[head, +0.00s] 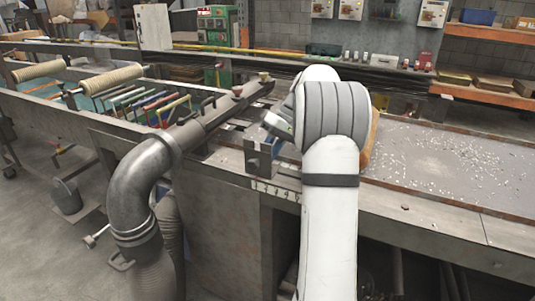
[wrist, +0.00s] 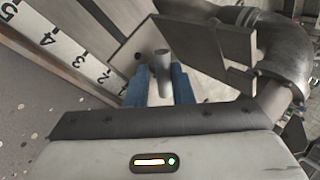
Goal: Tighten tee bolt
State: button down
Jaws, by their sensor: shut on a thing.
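In the wrist view, the two blue fingers of my gripper (wrist: 160,86) are closed around a grey metal rod, which looks like part of the tee bolt (wrist: 163,60). Its round end stands up between the fingertips, in front of a flat grey metal plate (wrist: 128,52). The lower part of the bolt is hidden by the fingers and the gripper body. In the head view, my gripper is at the bench edge by a dark metal bracket (head: 262,160), mostly hidden behind my white arm. The bolt cannot be made out there.
A numbered scale (wrist: 62,40) runs left of the fingers. A large bent metal pipe (head: 135,185) joins the long channel left of my arm; it also shows at right in the wrist view (wrist: 280,45). A littered tabletop (head: 440,165) lies to the right.

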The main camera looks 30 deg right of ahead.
jog(key=shift+m, duration=0.4)
jog(key=shift+s+r+m+t, duration=0.1)
jog(key=shift+s+m+t, duration=0.05)
jog(key=shift+m+t, duration=0.5)
jog(key=m+t, duration=0.2)
jog(key=m, duration=0.1)
jog(key=shift+s+a+m, duration=0.1)
jog(key=shift+s+m, duration=0.1)
jog(key=shift+m, duration=0.05)
jog(key=m+t+h, duration=0.1)
jog(key=m, duration=0.1)
jog(key=m+t+h+b, duration=0.1)
jog(key=m, duration=0.1)
jog(key=shift+s+a+m+t, duration=0.1)
jog(key=shift+s+m+t, duration=0.15)
jog(key=shift+m, duration=0.15)
jog(key=shift+b, duration=0.3)
jog(key=c, duration=1.6)
grip_release()
jog(key=shift+o, duration=0.2)
